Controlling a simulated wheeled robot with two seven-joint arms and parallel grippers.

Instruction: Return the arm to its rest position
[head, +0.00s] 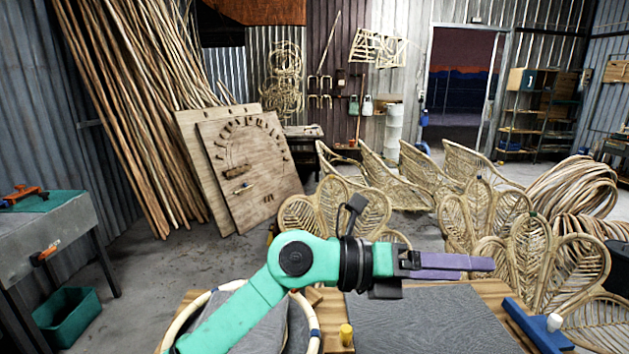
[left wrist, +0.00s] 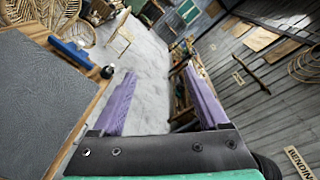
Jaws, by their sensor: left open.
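My left arm (head: 244,315) is green and comes in from the lower left of the head view. Its forearm stretches to the right above the front of the workbench. My left gripper (head: 488,264) has purple fingers that point right, and they overlap each other in the head view. In the left wrist view the two fingers stand apart, so the gripper (left wrist: 160,70) is open, with nothing between them. The floor shows beyond the gap. My right gripper is in neither view.
The wooden workbench (head: 488,290) carries a grey mat (head: 430,318), a yellow-capped peg (head: 346,334), a blue clamp-like bar (head: 538,325) and a curved rattan hoop (head: 184,318). Rattan chair frames (head: 480,212) stand behind. A side table (head: 50,232) stands left; floor between is clear.

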